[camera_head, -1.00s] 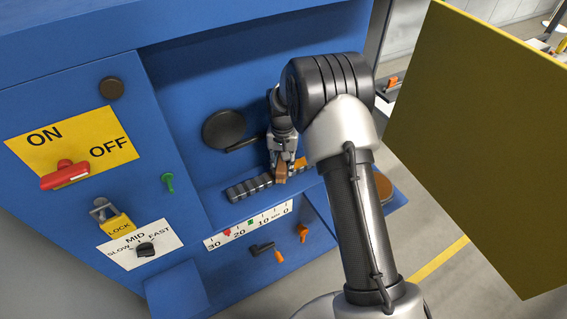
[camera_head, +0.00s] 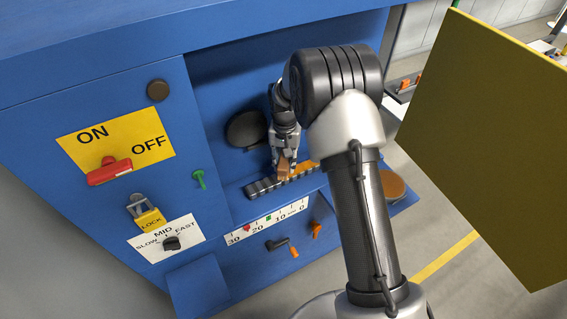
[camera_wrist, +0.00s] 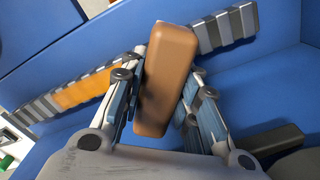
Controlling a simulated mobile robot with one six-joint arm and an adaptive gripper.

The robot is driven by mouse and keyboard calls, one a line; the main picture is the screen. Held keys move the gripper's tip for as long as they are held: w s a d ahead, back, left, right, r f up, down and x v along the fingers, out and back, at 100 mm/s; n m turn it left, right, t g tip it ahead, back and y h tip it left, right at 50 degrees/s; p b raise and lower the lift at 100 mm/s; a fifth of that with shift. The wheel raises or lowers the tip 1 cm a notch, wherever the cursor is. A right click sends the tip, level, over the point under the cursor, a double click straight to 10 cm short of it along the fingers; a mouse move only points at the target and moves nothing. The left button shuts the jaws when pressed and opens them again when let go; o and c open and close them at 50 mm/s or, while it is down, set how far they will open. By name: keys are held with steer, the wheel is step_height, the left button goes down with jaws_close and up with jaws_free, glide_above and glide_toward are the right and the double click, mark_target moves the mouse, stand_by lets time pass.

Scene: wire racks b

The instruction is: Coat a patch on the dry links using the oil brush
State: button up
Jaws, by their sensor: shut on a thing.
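My gripper (camera_head: 284,165) is shut on the oil brush (camera_head: 283,171), a brown block with rounded edges. In the wrist view the brush (camera_wrist: 167,75) stands tilted between both fingers (camera_wrist: 160,100). The row of links (camera_head: 262,187) lies along the blue ledge, with dark and light grey links. An orange patch (camera_head: 304,168) covers several links just right of the brush; in the wrist view this patch (camera_wrist: 85,88) is left of it. Grey links (camera_wrist: 226,28) show on the other side. The brush overlaps the row; its contact end is hidden.
A dark round disc (camera_head: 245,129) with a handle is on the back wall. Below the ledge are a scale strip (camera_head: 267,222) and black and orange levers (camera_head: 283,246). A red switch handle (camera_head: 110,171) is on the left panel. A large yellow panel (camera_head: 490,140) stands at the right.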

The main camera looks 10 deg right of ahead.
steer(key=shift+r+p, duration=1.25)
steer(key=shift+r, duration=0.9)
steer(key=shift+s, duration=0.1)
